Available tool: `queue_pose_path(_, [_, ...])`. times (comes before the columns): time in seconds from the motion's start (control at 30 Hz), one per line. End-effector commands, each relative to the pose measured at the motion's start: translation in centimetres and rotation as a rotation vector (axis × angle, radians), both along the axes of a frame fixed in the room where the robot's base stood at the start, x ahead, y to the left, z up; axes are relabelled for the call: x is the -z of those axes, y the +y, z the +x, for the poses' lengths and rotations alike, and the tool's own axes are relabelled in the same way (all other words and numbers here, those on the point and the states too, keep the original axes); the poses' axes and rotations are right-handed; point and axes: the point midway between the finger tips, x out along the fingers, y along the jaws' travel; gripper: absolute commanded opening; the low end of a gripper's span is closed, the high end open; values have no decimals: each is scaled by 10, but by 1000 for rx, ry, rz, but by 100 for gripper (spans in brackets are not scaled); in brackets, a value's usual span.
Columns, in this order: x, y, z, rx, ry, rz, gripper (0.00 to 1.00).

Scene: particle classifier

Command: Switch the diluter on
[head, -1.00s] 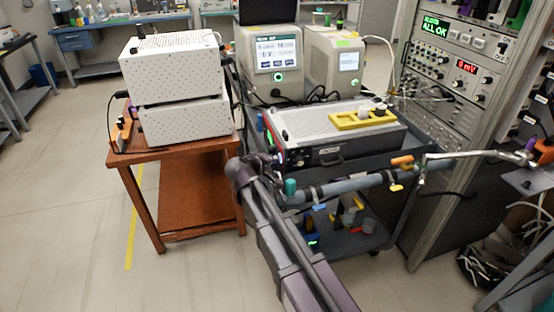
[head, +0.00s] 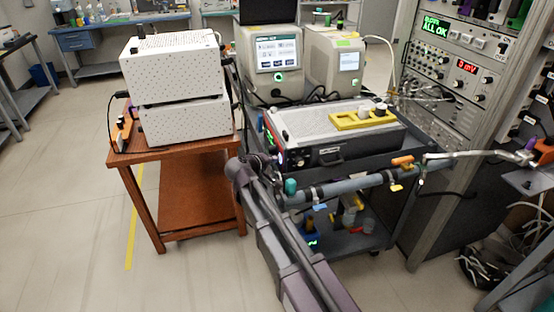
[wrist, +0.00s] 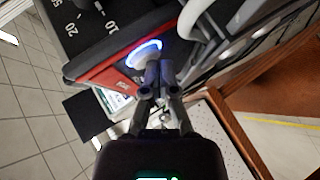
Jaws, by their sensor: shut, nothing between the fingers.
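A box with a grey top and dark front (head: 345,153), which appears to be the diluter, stands on the cart. In the wrist view its panel (wrist: 95,45) has a dark area with white numbers and a red strip. A round button (wrist: 145,54) with a glowing blue-white ring sits on the red strip. My gripper (wrist: 160,68) is shut and empty, its fingertips right at the button's lower right edge and partly hiding it. I cannot tell whether they touch. In the head view my gripper (head: 268,162) is at the box's left front end.
A yellow tray (head: 345,123) lies on the box. Left is a wooden table (head: 180,155) with two white perforated boxes (head: 172,67). A pipe with valves (head: 350,186) runs in front of the cart. A tall instrument rack (head: 425,110) stands right. Open floor lies front left.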

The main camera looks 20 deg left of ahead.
Motion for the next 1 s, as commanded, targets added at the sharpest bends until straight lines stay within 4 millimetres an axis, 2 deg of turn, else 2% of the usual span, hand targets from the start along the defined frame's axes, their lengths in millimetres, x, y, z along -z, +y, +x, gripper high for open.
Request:
queue_pose_path(0.4, [0,15,-9,0,0,0,0])
queue_pose_path(1.0, [0,20,-12,0,0,0,0])
